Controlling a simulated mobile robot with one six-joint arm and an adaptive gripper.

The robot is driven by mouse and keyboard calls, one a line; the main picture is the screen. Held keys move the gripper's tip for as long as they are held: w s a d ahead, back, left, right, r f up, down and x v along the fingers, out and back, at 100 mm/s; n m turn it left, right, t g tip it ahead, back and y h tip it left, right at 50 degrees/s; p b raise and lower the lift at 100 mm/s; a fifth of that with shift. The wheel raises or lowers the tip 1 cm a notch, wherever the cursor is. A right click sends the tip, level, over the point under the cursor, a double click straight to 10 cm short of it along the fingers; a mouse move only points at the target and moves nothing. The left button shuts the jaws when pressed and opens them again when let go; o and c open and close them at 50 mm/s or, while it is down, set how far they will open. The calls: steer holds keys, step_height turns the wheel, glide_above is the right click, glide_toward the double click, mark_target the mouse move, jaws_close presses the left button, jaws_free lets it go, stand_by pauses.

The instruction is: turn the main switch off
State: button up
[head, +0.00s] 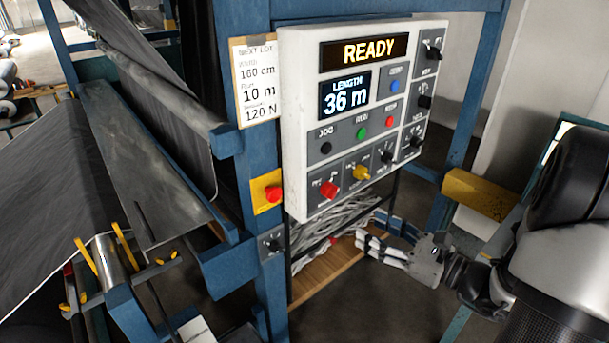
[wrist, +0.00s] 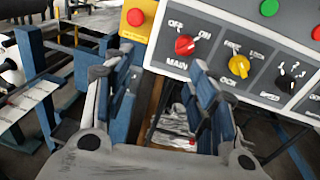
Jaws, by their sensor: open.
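The main switch (head: 329,189) is a red knob at the lower left of the white control panel (head: 299,120). In the wrist view the main switch (wrist: 185,45) sits above a MAIN label, with OFF at its upper left and ON at its upper right. Its handle appears turned toward ON. My gripper (head: 370,227) is open and empty, below and right of the knob in the head view. In the wrist view my gripper (wrist: 162,66) has blue-padded fingers spread apart, with the knob beyond the right fingertip. They look apart from the knob.
A red emergency button (head: 272,194) on a yellow plate is left of the panel. A yellow knob (head: 360,173) is close right of the main switch. The lit display (head: 363,52) reads READY. A yellow block (head: 478,194) stands right of the panel.

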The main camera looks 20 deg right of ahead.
steer(key=d+m+t+h, duration=0.1)
steer(key=d+m+h, duration=0.1)
steer(key=d, duration=0.1)
steer(key=b, duration=0.2)
glide_toward(335, 195)
steer(key=x, duration=1)
steer(key=shift+c, duration=0.3)
steer(key=c, duration=1)
